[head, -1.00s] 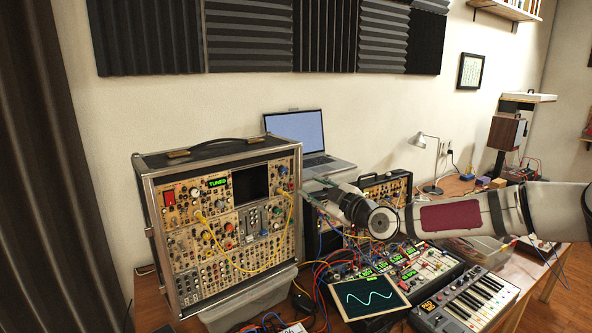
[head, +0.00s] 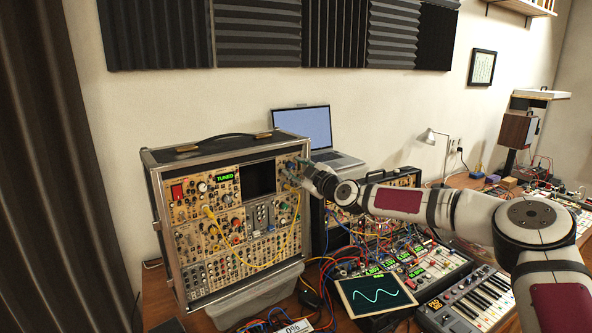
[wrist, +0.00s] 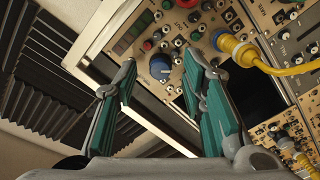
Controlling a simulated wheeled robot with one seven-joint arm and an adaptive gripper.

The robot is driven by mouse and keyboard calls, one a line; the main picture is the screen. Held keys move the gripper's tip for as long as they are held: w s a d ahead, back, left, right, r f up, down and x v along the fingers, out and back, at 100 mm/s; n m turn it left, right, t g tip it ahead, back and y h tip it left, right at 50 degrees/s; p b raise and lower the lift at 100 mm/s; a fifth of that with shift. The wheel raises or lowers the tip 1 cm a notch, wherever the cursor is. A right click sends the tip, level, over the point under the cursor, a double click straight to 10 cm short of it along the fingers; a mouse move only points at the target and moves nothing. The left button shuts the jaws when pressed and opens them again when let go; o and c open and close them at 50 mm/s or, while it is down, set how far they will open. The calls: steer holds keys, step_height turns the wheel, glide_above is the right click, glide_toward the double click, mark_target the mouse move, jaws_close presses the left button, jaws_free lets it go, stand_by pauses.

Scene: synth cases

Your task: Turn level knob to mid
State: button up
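The modular synth case (head: 150,192) stands on the table at left, its tan panel full of knobs and jacks. My gripper (head: 293,173) is at the panel's upper right corner. In the wrist view my gripper (wrist: 159,74) is open, with a teal-padded finger on each side. A large blue knob (wrist: 160,67) with a light pointer mark shows between the fingertips, on the tan panel. No contact is visible. I cannot read its label, so I cannot tell for sure that it is the level knob. In the head view my gripper hides this corner.
Yellow cables (wrist: 240,50) plug into the panel close to my right finger. Small knobs and jacks crowd around the blue knob. A laptop (head: 303,127) stands behind the case. A scope screen (head: 376,295) and a keyboard (head: 480,295) lie in front at right.

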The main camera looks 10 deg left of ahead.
steer(key=shift+w+a, duration=0.15)
steer(key=shift+a, duration=0.05)
jaws_close()
